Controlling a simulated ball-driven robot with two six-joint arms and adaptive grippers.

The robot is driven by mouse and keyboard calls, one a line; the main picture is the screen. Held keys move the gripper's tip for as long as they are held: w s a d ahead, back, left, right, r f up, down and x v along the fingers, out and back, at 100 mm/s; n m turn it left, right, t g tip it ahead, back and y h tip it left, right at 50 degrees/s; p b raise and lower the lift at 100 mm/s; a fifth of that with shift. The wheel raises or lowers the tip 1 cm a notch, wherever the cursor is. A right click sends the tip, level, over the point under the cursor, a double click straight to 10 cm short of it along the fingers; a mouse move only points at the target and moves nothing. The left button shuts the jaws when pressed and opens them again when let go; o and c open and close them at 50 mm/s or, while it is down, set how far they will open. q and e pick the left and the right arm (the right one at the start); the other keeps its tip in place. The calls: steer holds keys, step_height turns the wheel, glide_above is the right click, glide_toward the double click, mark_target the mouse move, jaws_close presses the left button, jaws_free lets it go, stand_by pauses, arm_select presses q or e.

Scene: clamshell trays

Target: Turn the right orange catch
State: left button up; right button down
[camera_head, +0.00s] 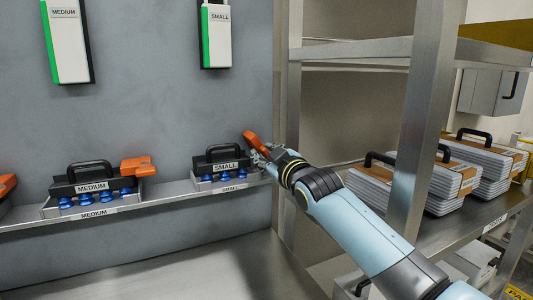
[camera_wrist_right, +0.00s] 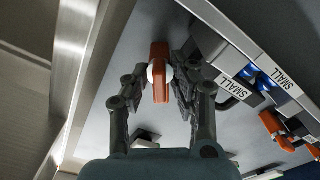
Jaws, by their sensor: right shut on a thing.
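The right orange catch (camera_head: 251,139) is at the right end of the shelf rail, beside the black SMALL tool (camera_head: 211,157), and points up and to the left. My right gripper (camera_head: 261,154) is shut on it. In the right wrist view the catch (camera_wrist_right: 160,55) stands between the two fingers (camera_wrist_right: 159,86), with a pale round part at its middle. The fingers partly hide its lower part in the head view. The SMALL tool has a black handle and blue suction cups and sits on the rail. My left gripper is not in view.
A MEDIUM tool (camera_head: 92,181) sits farther left on the rail (camera_head: 155,196), with another orange catch (camera_head: 137,166) at its right. A steel rack post (camera_head: 420,125) stands close to my right arm. Stacked white trays (camera_head: 440,187) lie on the rack shelf.

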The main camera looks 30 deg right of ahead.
steer(key=m, duration=0.6)
steer(key=shift+f+m, duration=0.1)
steer(key=shift+m, duration=0.2)
stand_by(0.5)
steer(key=c, duration=1.4)
jaws_free()
steer(key=shift+o, duration=0.2)
steer(key=s, duration=1.2)
steer(key=shift+a, duration=0.35)
